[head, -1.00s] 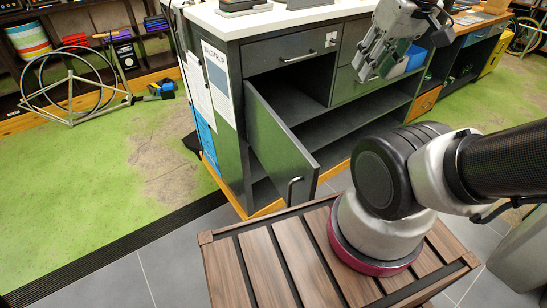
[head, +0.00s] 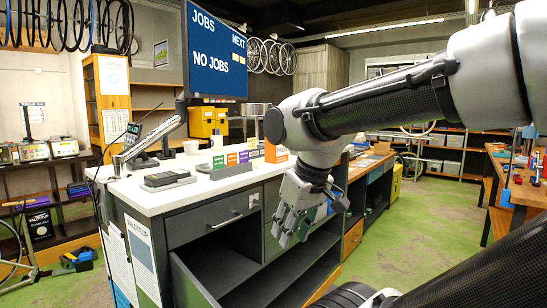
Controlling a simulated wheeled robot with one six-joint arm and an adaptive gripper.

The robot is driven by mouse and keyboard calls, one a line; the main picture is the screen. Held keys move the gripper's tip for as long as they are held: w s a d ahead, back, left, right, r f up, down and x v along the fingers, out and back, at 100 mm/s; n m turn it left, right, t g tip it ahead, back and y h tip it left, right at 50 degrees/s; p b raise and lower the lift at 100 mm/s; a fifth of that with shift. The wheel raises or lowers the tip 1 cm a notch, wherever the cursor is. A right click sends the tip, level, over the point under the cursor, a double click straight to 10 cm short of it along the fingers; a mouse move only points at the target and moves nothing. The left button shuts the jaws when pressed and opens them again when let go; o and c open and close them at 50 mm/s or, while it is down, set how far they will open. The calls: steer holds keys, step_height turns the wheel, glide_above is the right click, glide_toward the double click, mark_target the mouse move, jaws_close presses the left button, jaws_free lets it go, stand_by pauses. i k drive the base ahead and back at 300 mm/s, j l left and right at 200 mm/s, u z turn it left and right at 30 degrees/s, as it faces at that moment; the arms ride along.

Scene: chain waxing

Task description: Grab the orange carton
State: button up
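An orange carton (head: 276,152) stands on the white counter top (head: 165,196), partly hidden behind my arm. A row of smaller cartons (head: 231,160) with green, purple and orange faces stands to its left. My gripper (head: 292,234) hangs in front of the counter, lower than the orange carton and apart from it. Its fingers point down and look spread, with nothing seen between them.
A dark device (head: 167,179) lies near the front edge. The cabinet below has a drawer (head: 212,219) and open shelves. A workbench (head: 520,190) stands at right, with green floor between.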

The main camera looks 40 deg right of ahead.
mark_target(275, 155)
steer(key=l, duration=0.95)
steer(key=i+l, duration=0.1)
steer(key=l, duration=0.8)
steer(key=z, duration=0.05)
